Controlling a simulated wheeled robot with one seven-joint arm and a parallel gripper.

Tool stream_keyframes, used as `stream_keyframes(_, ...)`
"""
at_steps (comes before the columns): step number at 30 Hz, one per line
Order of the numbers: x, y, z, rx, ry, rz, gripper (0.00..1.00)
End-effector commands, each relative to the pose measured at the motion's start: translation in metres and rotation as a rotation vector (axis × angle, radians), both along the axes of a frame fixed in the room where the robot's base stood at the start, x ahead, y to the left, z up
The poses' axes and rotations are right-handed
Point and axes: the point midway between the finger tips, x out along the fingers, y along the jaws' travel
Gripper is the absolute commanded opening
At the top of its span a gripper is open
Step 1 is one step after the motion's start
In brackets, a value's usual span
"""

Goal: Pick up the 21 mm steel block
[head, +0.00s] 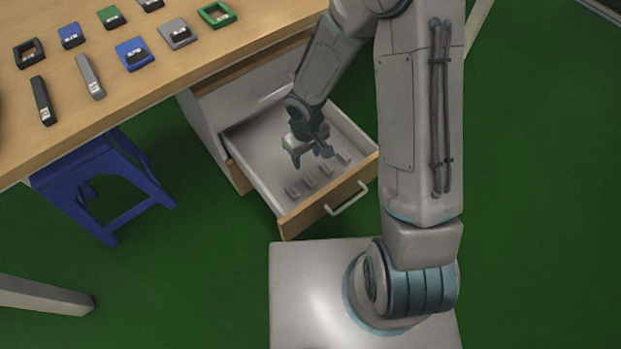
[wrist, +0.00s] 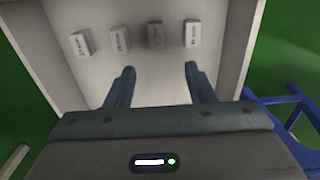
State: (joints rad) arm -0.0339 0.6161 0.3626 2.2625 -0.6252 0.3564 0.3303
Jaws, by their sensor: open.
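Several small light-grey blocks stand in a row in the open drawer (head: 248,148), near its front panel. In the wrist view they are a far-left block (wrist: 80,43), a second block (wrist: 119,39), a third, shaded block (wrist: 155,34) and a far-right block (wrist: 192,32). Each top carries small print too blurred to read, so I cannot tell which is the 21 mm steel block. My gripper (wrist: 159,70) is open and empty, its fingers apart from the blocks. In the head view my gripper (head: 312,158) hangs over the drawer, behind the row.
The drawer walls enclose the row closely; the drawer floor behind it is bare. A wooden table (head: 200,90) above holds several coloured frame-shaped gauges and two bars. A blue stool (head: 100,180) stands left of the drawer on the green floor.

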Motion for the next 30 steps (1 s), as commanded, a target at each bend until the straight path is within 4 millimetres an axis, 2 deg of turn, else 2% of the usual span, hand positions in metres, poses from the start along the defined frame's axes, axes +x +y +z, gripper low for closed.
stream_keyframes(3,-0.001,0.000,-0.029,0.000,0.004,0.001,0.49)
stream_keyframes(9,-0.001,-0.001,-0.066,-0.001,0.004,-0.001,0.49)
stream_keyframes(17,0.000,-0.002,-0.084,-0.001,0.002,-0.001,0.49)
stream_keyframes(25,0.000,-0.008,-0.122,-0.002,0.002,0.001,0.49)
stream_keyframes(30,0.001,-0.007,-0.131,-0.001,0.001,0.001,0.49)
